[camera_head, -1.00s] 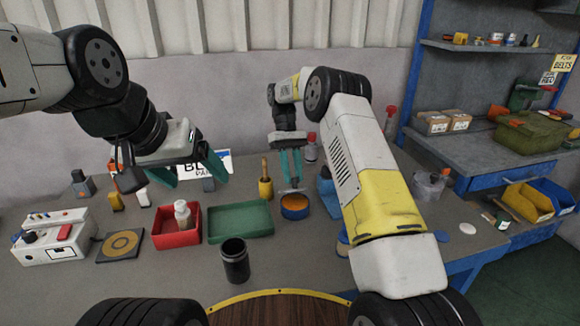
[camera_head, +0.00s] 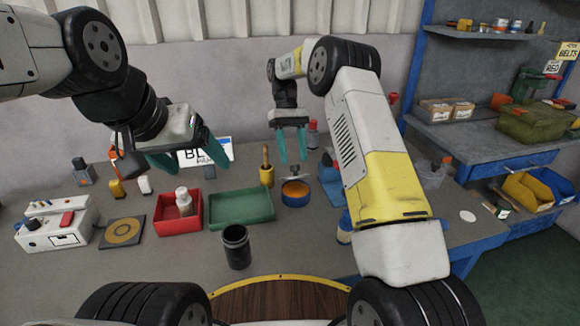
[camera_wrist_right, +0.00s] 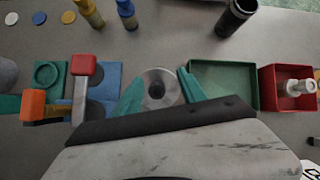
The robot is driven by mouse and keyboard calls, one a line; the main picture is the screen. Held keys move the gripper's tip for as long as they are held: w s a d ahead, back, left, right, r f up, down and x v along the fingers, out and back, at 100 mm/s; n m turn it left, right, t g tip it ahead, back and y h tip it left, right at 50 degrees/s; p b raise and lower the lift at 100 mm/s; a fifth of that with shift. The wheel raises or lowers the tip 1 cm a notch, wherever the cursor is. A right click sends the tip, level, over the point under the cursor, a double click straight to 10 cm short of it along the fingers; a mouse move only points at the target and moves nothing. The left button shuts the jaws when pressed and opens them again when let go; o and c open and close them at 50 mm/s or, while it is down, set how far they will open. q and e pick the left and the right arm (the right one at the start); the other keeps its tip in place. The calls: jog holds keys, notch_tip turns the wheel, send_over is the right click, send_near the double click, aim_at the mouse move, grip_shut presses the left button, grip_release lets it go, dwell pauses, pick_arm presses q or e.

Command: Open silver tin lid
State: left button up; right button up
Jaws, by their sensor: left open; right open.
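A round silver piece (camera_head: 297,178) with a thin flat rim shows right behind or above a blue tin (camera_head: 295,201) with an orange top. My left gripper (camera_head: 188,162) is open and empty, high over the back left of the bench.
A green tray (camera_head: 240,207) and a red bin (camera_head: 168,227) with a white bottle stand left of the tin. A yellow-handled tool (camera_head: 267,175) stands close behind. A black cup (camera_head: 237,247) is in front. Blue items crowd the right, partly behind my right arm.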

jog(key=s+a+r, duration=0.1)
jog(key=s, duration=1.3)
jog(key=shift+s+r, duration=0.15)
jog(key=shift+s, duration=0.15)
